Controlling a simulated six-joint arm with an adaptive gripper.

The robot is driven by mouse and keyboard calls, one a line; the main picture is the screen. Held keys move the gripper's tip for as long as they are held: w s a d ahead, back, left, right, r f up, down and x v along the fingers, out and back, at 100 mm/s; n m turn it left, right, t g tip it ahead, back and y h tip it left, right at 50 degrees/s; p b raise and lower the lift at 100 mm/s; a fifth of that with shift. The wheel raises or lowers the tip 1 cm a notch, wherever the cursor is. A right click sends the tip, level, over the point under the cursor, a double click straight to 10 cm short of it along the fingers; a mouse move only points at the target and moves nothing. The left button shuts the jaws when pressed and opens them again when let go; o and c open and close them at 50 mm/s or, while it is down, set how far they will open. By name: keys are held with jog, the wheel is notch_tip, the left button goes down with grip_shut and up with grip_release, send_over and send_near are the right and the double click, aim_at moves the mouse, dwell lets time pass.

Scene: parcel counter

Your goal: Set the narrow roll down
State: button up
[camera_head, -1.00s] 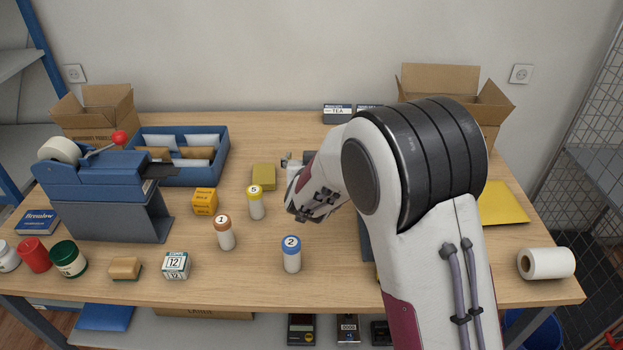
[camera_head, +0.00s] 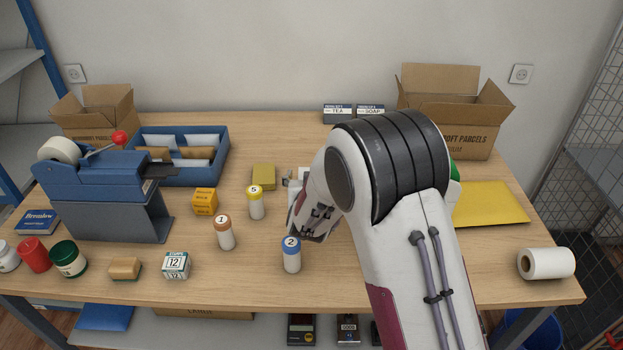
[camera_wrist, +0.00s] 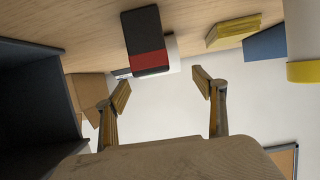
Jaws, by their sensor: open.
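My gripper (camera_wrist: 162,84) is open in the wrist view, with nothing between its two fingertips. In the head view my arm hides most of it. Beyond the fingertips in the wrist view stands a black and red box (camera_wrist: 147,45). A white, rounded object (camera_wrist: 174,54) shows partly behind that box; it may be the narrow roll, but I cannot tell for sure. A pale patch (camera_head: 304,173) shows beside my wrist in the head view. A white roll (camera_head: 546,263) lies on its side at the right front of the table, apart from my gripper.
Numbered cylinders 1 (camera_head: 225,234), 5 (camera_head: 255,204) and 2 (camera_head: 291,256) stand left of and in front of my wrist. A yellow block (camera_head: 263,176) lies near. A dark wall (camera_wrist: 38,105) is close on the left in the wrist view. A yellow envelope (camera_head: 492,205) lies right.

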jog(key=shift+w+f, duration=0.1)
jog(key=shift+f, duration=0.6)
jog(key=shift+x, duration=2.4)
jog(key=shift+r, duration=0.1)
jog(key=c, duration=1.4)
jog(key=shift+r, duration=0.15)
notch_tip(320, 180, up, 18)
jog(key=shift+f, duration=0.15)
